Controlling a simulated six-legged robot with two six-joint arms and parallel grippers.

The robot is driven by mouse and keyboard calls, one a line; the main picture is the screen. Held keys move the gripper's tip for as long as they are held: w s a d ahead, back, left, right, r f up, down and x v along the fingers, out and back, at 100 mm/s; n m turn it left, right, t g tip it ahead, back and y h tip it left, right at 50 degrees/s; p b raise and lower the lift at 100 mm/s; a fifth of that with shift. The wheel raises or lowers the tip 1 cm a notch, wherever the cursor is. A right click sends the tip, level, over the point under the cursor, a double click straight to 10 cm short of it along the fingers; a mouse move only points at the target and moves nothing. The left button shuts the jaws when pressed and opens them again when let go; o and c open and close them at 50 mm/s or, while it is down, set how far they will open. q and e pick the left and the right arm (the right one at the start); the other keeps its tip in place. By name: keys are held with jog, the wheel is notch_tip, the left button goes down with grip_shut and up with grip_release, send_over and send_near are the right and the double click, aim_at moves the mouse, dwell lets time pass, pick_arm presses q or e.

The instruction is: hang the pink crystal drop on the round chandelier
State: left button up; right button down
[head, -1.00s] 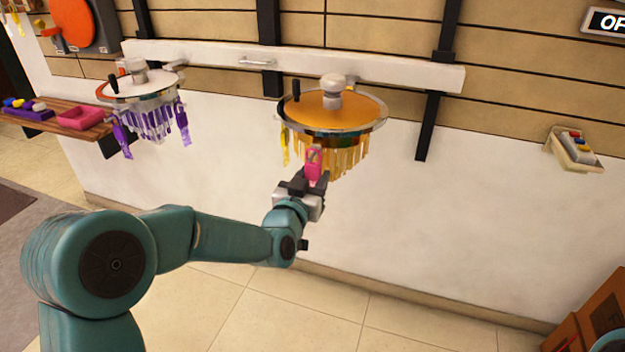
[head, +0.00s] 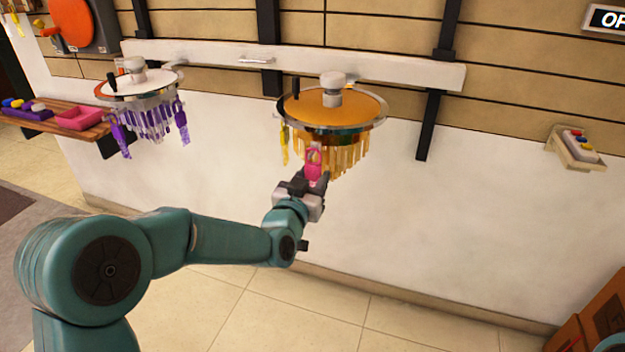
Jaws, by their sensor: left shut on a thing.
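The pink crystal drop (head: 314,159) is upright in my left gripper (head: 308,179), which is shut on its lower part. The drop is just below the rim of a round chandelier (head: 333,108) with an orange top and amber drops, at its front left. I cannot tell whether the drop touches the rim. A second round chandelier (head: 140,86) with a white top and purple drops hangs to the left. My right gripper is not in view.
A white rail (head: 400,72) runs along the wall behind both chandeliers. A wooden shelf (head: 88,133) at left bears a pink tray (head: 80,119) and a purple tray (head: 28,112). A button box (head: 578,148) is on the right wall.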

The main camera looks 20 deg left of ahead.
pick_arm(q)
jog(key=o, duration=1.7)
jog(key=shift+c, duration=0.2)
jog(key=shift+s, duration=0.1)
jog(key=shift+s+a+b, duration=0.1)
jog(key=shift+s+b, duration=1)
jog(key=shift+s, duration=0.75)
jog(key=s+b, duration=0.1)
jog(key=s, duration=0.2)
jog(key=shift+s, duration=0.3)
